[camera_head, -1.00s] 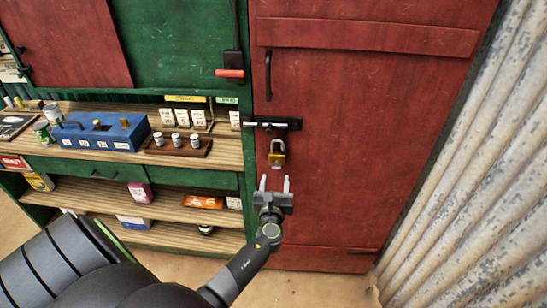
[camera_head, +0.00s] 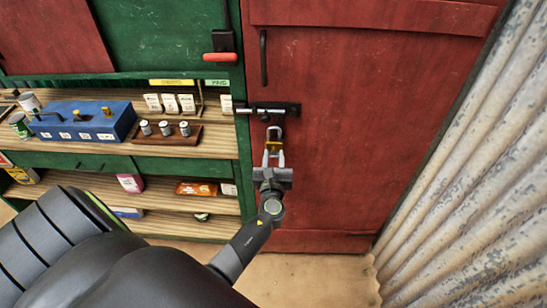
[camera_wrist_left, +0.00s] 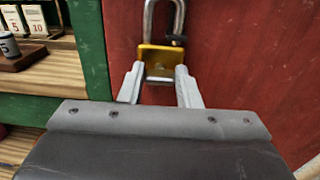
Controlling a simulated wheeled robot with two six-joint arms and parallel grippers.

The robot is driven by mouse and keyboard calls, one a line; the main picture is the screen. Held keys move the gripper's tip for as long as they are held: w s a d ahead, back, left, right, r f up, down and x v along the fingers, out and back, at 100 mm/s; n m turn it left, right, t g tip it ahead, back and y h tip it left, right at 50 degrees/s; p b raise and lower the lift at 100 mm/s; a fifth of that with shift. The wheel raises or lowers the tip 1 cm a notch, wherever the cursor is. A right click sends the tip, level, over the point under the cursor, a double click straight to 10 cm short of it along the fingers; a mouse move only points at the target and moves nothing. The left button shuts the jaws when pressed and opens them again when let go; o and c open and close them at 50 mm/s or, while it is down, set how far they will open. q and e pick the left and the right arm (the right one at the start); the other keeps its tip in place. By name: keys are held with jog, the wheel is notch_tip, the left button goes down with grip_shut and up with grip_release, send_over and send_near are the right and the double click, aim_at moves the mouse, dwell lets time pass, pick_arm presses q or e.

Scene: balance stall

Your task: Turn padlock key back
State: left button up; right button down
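The brass padlock (camera_head: 274,145) with a grey shackle hangs on the red door (camera_head: 340,130), just below the dark sliding bolt (camera_head: 268,109). It also shows in the left wrist view (camera_wrist_left: 160,58), at the top centre. My left gripper (camera_head: 273,155) is just below the padlock, pointing up at it. In the left wrist view its two pale fingers (camera_wrist_left: 160,82) are apart, one on each side of the padlock's lower end. I cannot tell whether they touch it. My right gripper is not in view.
A green shelf unit stands left of the door, with a blue box (camera_head: 95,122) and a wooden tray of small cylinders (camera_head: 178,139) on its top shelf. A red-handled lever (camera_head: 220,57) is above. A corrugated wall (camera_head: 470,170) closes the right side.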

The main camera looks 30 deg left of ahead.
pick_arm(q)
jog(key=c, duration=0.5)
jog(key=shift+o, duration=0.2)
jog(key=n+b, duration=0.2)
jog(key=n, duration=0.1)
jog(key=shift+f+b, duration=0.2)
jog(key=shift+b, duration=0.15)
jog(key=shift+a+n+b, duration=0.15)
jog(key=shift+n+b, duration=4.75)
jog(key=shift+n, duration=2.5)
